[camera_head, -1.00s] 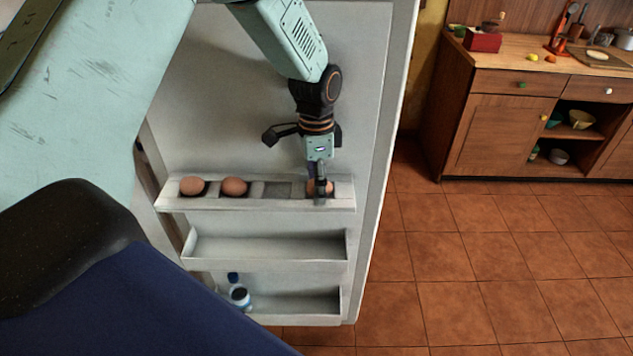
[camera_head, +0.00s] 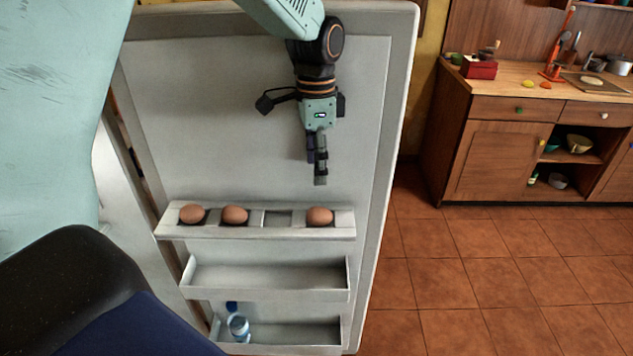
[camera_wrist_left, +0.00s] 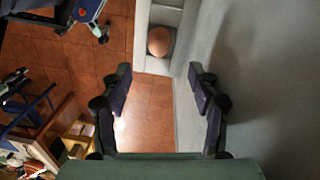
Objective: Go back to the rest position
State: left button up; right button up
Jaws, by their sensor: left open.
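My left gripper (camera_head: 318,168) hangs in front of the inner face of the open fridge door (camera_head: 230,100), pointing down. It is open and empty, a little above the egg at the right end of the egg shelf (camera_head: 300,234). That right egg (camera_head: 320,216) sits in its slot, apart from the fingers. In the left wrist view, the two fingers (camera_wrist_left: 158,92) are spread apart, with an egg (camera_wrist_left: 160,41) on the shelf beyond them. Two more eggs, the left one (camera_head: 192,214) and the middle one (camera_head: 234,215), sit further left. My right gripper is not in view.
Below the egg shelf are an empty door shelf (camera_head: 270,294) and a lower shelf (camera_head: 300,338) holding a bottle (camera_head: 239,328). A wooden counter (camera_head: 500,155) stands at the right. The tiled floor (camera_head: 460,280) between door and counter is clear.

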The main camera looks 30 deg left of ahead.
pick_arm(q)
jog(key=shift+r, duration=0.6)
jog(key=shift+f, duration=0.1)
